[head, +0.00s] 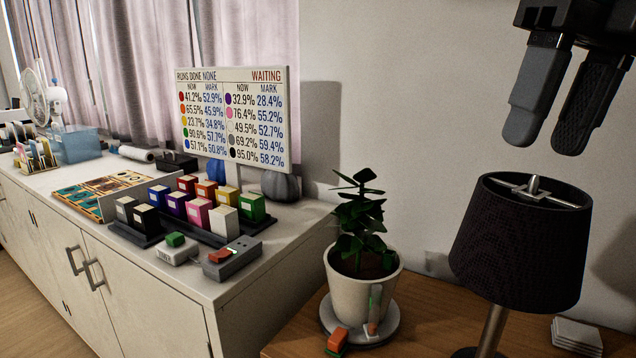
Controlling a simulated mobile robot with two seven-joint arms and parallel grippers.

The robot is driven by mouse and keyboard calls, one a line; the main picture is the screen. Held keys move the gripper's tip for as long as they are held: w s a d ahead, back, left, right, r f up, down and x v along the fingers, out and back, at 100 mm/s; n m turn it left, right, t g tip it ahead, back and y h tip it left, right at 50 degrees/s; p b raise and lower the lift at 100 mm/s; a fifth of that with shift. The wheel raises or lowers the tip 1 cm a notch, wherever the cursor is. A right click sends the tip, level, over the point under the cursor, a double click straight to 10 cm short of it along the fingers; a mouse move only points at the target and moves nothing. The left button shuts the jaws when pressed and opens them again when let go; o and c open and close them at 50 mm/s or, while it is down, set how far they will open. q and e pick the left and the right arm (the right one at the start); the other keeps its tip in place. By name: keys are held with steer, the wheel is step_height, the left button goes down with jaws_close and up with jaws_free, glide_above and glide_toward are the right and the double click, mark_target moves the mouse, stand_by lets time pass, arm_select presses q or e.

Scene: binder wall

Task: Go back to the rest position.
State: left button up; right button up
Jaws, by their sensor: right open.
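My right gripper (549,138) hangs at the top right of the head view with its fingers pointing down. A gap shows between the fingers and nothing is in it. It appears above the dark lamp shade (520,245), with the pale wall behind. My left gripper is not in view.
A potted plant (342,290) on a saucer and a stack of white coasters (577,335) share the wooden table (425,310) with the lamp.

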steer(key=w+a+f+m+t+y, duration=0.1)
steer(key=w+a+f+m+y, duration=0.1)
steer(key=w+a+f+m, duration=0.5)
steer(key=w+a+f+y, duration=0.2)
steer(key=w+a+f, duration=0.2)
steer(key=f, duration=0.7)
steer(key=w+a+f+m+t+y, duration=0.1)
steer(key=a+f+m+t+y, duration=0.1)
steer(key=f+m, duration=0.45)
steer(key=w+a+f+m+t+y, duration=0.1)
steer(key=w+a+f+m+t, duration=0.2)
steer(key=f, duration=0.6)
steer(key=s+d+f+m+t+h, duration=0.1)
steer(key=s+d+f+m, duration=0.2)
steer(key=f+m, duration=0.35)
steer(key=s+d+f+m+t+h, duration=0.1)
steer(key=s+d+f+m+t, duration=0.15)
steer(key=f+m, duration=0.35)
steer(key=s+d+f+m+h, duration=0.5)
steer(key=s+d+f, duration=0.4)
steer(key=s, duration=0.6)
step_height(320, 180, down, 3)
steer(key=shift+d+r+m, duration=0.1)
steer(key=shift+d+m, duration=0.1)
steer(key=shift+m, duration=0.2)
